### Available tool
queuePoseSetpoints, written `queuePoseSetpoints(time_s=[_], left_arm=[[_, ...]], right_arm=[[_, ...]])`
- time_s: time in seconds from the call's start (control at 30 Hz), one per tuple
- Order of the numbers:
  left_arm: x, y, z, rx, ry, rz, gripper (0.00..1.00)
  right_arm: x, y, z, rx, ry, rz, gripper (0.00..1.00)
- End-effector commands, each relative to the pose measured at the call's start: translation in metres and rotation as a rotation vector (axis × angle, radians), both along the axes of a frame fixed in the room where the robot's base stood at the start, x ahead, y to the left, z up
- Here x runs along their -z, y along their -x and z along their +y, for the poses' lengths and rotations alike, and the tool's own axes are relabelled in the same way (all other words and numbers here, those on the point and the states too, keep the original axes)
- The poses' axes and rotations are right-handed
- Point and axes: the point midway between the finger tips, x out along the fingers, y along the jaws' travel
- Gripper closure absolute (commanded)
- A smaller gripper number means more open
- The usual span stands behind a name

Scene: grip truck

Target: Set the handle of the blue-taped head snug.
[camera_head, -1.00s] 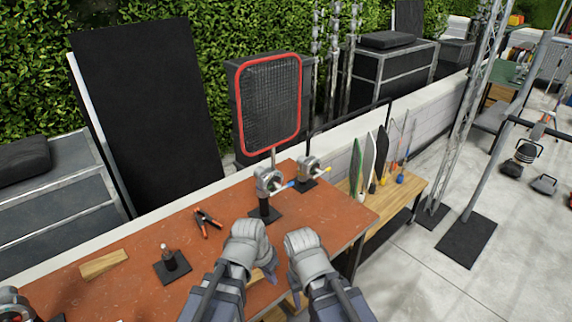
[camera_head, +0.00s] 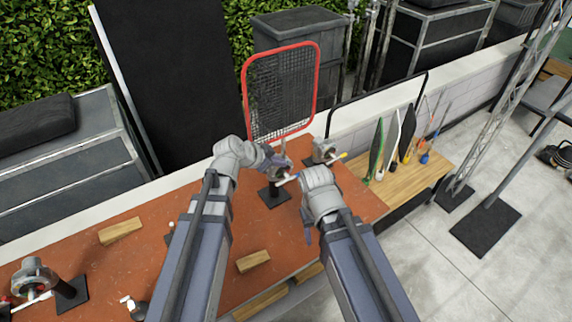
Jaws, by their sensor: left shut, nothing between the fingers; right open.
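The blue-taped head (camera_head: 282,167) is a grey metal grip head on a short post with a black base (camera_head: 274,198), near the far end of the orange table. My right gripper (camera_head: 307,234) is open, pointing down near the table, closer to me than the head. Its wrist is close to the handle's tip.
A red-framed mesh panel (camera_head: 318,85) stands behind the blue-taped head. A similar head with a yellow-tipped handle (camera_head: 325,151) stands to its right. Wood blocks (camera_head: 253,261) lie on the orange table (camera_head: 165,200). Another head (camera_head: 34,278) is at the far left. Flags and tools stand on the right bench (camera_head: 440,160).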

Motion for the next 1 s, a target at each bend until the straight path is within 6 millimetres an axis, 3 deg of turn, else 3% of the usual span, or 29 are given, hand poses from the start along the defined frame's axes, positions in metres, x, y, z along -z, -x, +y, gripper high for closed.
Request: queuePoseSetpoints(time_s=[0.6,0.8,1.0], left_arm=[[0.078,-0.055,-0.049,0.001,-0.001,0.001,1.00],[0.101,-0.055,-0.043,-0.002,-0.001,0.002,1.00],[0.106,-0.056,-0.042,-0.001,-0.001,0.002,1.00]], right_arm=[[0.078,-0.001,0.000,-0.003,0.001,-0.002,0.46],[0.100,-0.001,0.000,-0.009,0.002,-0.002,0.46],[0.106,-0.001,0.000,-0.012,0.002,-0.002,0.46]])
